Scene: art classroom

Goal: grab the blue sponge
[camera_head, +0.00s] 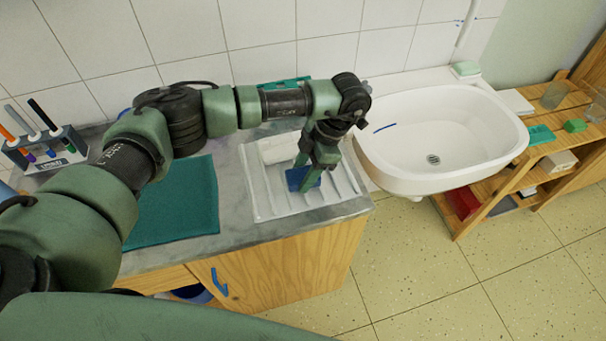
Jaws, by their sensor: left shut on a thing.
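The blue sponge (297,179) is a small dark blue block on the white ribbed draining tray (262,205), beside the basin. My left gripper (307,177) points down over the tray and is shut on the sponge, with a finger in front covering part of it. I cannot tell whether the sponge touches the tray. My right gripper is not in view.
A white roll-like thing (278,149) lies at the tray's back. A teal cloth (185,205) covers the counter at left, near a marker holder (48,152). A white washbasin (440,125) is at right, beside a wooden shelf (555,125).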

